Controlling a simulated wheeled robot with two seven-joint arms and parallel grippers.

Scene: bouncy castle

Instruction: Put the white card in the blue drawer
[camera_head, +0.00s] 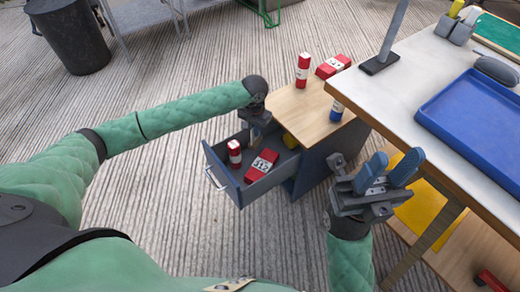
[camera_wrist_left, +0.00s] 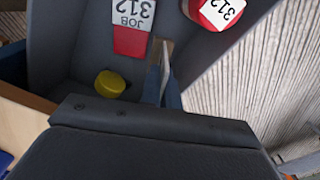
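The blue drawer (camera_head: 221,171) is a dark blue-grey box, pulled open from a small cabinet with a wooden top. My left gripper (camera_head: 256,135) points down inside the drawer, near its back. In the left wrist view its blue fingers (camera_wrist_left: 165,85) are close together around a thin pale piece (camera_wrist_left: 166,62), seen nearly edge-on, which seems to be the white card. Its lower edge is near the drawer floor; I cannot tell if it touches. My right gripper (camera_head: 388,172) is open and empty, right of the cabinet.
In the drawer are a red-and-white labelled block (camera_head: 262,163), a red-and-white cylinder (camera_head: 234,152) and a yellow round thing (camera_wrist_left: 110,84). More labelled items stand on the cabinet top (camera_head: 296,117). A white table (camera_head: 405,85) with a blue tray (camera_head: 475,125) is at right.

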